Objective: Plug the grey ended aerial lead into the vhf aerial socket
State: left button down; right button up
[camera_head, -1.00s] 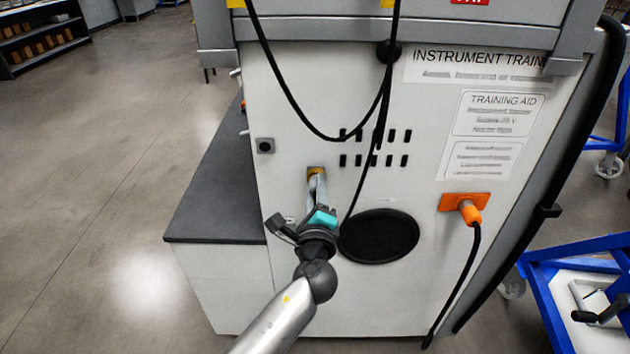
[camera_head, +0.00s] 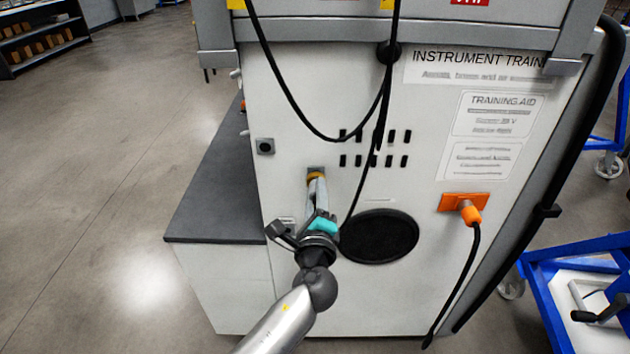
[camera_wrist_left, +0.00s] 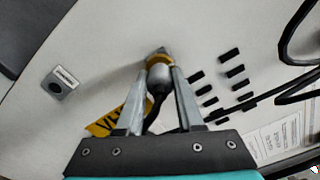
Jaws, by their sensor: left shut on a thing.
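My left gripper (camera_head: 316,184) is shut on the plug of the aerial lead (camera_wrist_left: 157,82), which has a pale grey body and a black boot. The plug points at the white panel. A small square socket plate (camera_wrist_left: 161,52) with a yellow-brown part shows right at the plug's tip, mostly hidden by it; I cannot tell whether the plug is seated. A yellow tag (camera_wrist_left: 122,120) with letters starting "VH" shows behind the fingers. A second socket, a grey plate with a black hole (camera_head: 265,146), is empty to the left; it also shows in the wrist view (camera_wrist_left: 58,83). My right gripper is out of view.
Black cables (camera_head: 300,112) hang across the panel. Vent slots (camera_head: 376,148) and a round black disc (camera_head: 378,237) lie right of the gripper. An orange plug (camera_head: 469,211) sits further right. A dark-topped bench (camera_head: 215,190) stands left, a blue trolley (camera_head: 545,300) lower right.

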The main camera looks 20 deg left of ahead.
pick_arm(q)
jog(key=shift+s, duration=0.1)
jog(key=shift+v, duration=1.35)
jog(key=shift+s, duration=0.1)
